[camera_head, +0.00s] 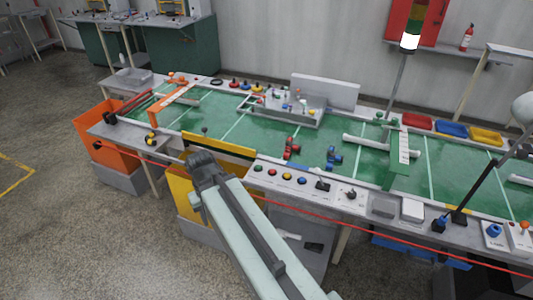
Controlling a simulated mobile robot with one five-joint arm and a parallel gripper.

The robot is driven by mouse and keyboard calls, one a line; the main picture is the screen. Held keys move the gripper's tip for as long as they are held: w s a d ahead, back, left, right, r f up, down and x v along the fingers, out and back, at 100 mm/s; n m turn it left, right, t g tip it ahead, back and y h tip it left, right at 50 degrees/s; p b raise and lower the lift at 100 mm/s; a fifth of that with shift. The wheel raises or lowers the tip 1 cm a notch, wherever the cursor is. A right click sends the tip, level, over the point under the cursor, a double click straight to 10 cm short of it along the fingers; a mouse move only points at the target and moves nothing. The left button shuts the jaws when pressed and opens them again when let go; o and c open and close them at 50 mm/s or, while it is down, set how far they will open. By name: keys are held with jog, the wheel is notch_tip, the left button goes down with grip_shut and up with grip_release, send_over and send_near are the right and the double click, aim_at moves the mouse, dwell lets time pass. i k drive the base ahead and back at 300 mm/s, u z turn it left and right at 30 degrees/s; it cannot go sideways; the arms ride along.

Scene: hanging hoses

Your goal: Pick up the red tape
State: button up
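A long, thin red strip that looks like the red tape (350,222) runs along the front of the green-topped table (225,115). It starts near the orange bin on the left and slants down to the right edge of the view. My arm hides a short stretch of it. My gripper (202,158) is dark grey, at the end of my pale arm, and overlaps the table's front edge in the picture. It appears close to the strip, but I cannot tell whether they touch. Its fingers are too small and dark to read as open or shut.
An orange bin (97,150) and a yellow bin (183,198) stand below the table's front. Coloured buttons (287,177) line the front ledge. A lamp on a pole (410,42) rises behind the table. The floor (70,235) at left is clear.

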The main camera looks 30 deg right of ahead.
aim_at(288, 149)
jog(key=u, duration=0.1)
jog(key=i, duration=1.5)
jog(key=z, duration=0.1)
